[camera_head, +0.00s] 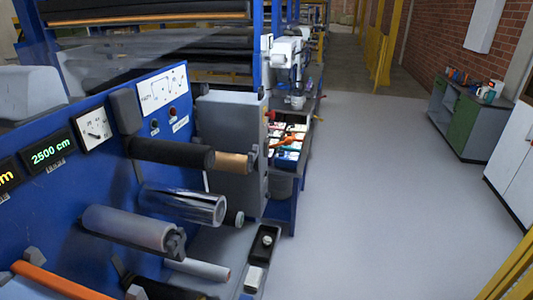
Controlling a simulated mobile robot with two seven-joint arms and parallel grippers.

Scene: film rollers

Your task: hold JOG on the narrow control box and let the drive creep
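A narrow dark box (264,245) stands low at the bottom centre, beside the rollers and at the edge of the open floor. It has a small round light part on its upper face and a pale block at its near end. It looks like the narrow control box, but any JOG label is too small to read. Neither of my grippers is in view, and nothing is seen touching the box.
A green-grey cabinet (468,122) stands far right. The grey floor (390,200) between is clear.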

